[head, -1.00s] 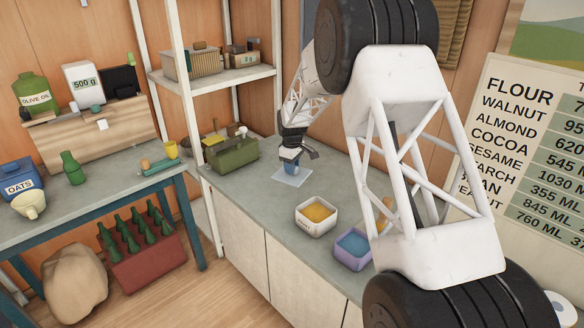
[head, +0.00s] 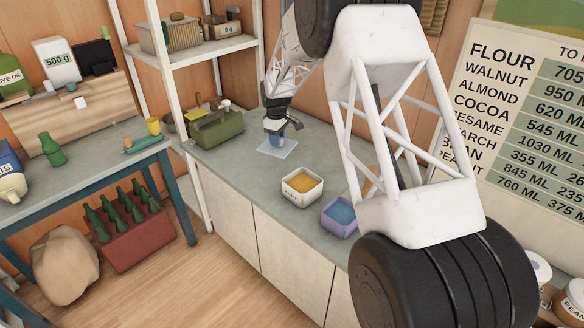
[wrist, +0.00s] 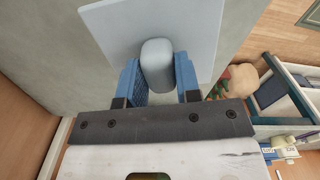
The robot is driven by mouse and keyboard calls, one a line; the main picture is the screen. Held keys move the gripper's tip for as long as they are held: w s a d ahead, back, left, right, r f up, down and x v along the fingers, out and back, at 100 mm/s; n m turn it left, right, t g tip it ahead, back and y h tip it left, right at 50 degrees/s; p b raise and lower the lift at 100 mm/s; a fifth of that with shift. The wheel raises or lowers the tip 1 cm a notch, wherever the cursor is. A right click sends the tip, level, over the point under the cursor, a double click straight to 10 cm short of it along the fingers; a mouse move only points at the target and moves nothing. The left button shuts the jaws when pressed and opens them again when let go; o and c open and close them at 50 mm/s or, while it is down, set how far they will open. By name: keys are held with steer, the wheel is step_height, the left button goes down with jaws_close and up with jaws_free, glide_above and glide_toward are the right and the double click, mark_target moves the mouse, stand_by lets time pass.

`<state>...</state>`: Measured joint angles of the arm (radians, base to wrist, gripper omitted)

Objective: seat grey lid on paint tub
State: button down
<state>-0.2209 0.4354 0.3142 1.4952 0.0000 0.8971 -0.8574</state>
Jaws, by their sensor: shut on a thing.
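The grey lid (head: 287,152) is a pale, flat square plate with a rounded block handle (wrist: 157,63) in its middle. My gripper (head: 275,137) is at the far part of the grey-green counter. In the wrist view its two blue fingers (wrist: 158,80) are shut on the handle from both sides. I cannot tell whether the plate touches the counter or is just above it. A white square tub (head: 302,199) with yellow-orange contents stands open nearer on the counter. A purple tub (head: 337,229) with blue contents stands open beside it, to the right, partly near my arm.
A green toolbox (head: 217,129) stands left of the lid, by the shelf post. The counter (head: 240,165) is clear between lid and tubs. A separate table on the left holds a green bottle (head: 52,149) and a yellow cup (head: 153,126). A red bottle crate (head: 135,243) is on the floor.

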steer(key=s+d+r+m, duration=0.2)
steer(key=s+d+r, duration=0.1)
steer(key=s, duration=0.4)
steer(key=s+d+r+m, duration=0.2)
steer(key=s+d+r, duration=0.1)
steer(key=s+d, duration=0.2)
steer(key=shift+s+d, duration=0.35)
steer(key=shift+s, duration=0.9)
steer(key=shift+f, duration=0.1)
steer(key=shift+f, duration=2.45)
steer(key=shift+f, duration=0.4)
steer(key=shift+f, duration=0.35)
steer(key=shift+f, duration=0.35)
steer(key=shift+f, duration=0.35)
steer(key=shift+f, duration=1.1)
